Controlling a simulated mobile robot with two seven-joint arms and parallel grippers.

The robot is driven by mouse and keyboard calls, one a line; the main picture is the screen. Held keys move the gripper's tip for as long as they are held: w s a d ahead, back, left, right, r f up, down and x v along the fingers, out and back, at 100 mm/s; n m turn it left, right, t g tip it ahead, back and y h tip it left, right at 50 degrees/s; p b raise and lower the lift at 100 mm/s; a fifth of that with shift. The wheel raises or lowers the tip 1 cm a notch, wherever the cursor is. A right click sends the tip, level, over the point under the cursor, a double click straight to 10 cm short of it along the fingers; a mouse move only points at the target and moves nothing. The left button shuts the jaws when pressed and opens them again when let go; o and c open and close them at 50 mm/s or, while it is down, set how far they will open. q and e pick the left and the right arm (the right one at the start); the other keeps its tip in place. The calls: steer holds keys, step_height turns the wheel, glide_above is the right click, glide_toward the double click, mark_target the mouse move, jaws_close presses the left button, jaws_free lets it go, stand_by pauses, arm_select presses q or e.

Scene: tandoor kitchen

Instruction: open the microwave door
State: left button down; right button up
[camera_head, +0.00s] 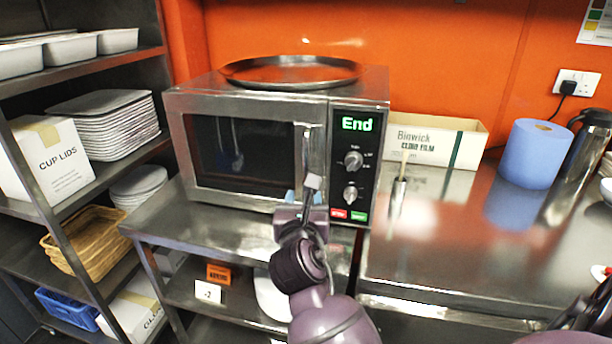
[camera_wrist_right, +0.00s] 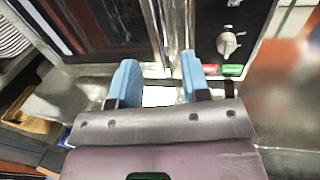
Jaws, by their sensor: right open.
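The steel microwave (camera_head: 250,98) stands on a steel counter, with its dark-windowed door (camera_head: 240,155) shut. The vertical bar handle (camera_head: 307,145) is at the door's right edge, beside the control panel (camera_head: 352,165), whose green display reads "End". My right gripper (camera_head: 303,197) is in front of the handle's lower end. In the right wrist view, its blue fingers (camera_wrist_right: 158,84) are apart, with nothing clearly held between them. The upright metal strips by the door edge rise just beyond the fingertips. I cannot tell whether the fingers touch the handle. My left gripper is not in view.
A round tray (camera_head: 290,72) lies on top of the microwave. A cling film box (camera_head: 435,140), a blue roll (camera_head: 535,153) and a steel flask (camera_head: 580,165) stand to the right. Shelving (camera_head: 85,72) with boxes and trays stands at left. Counter in front of the microwave's left part is clear.

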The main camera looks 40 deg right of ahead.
steer(key=b+x, duration=0.1)
steer(key=x, duration=0.9)
steer(key=shift+w+d, duration=0.1)
steer(key=shift+d, duration=0.05)
jaws_close()
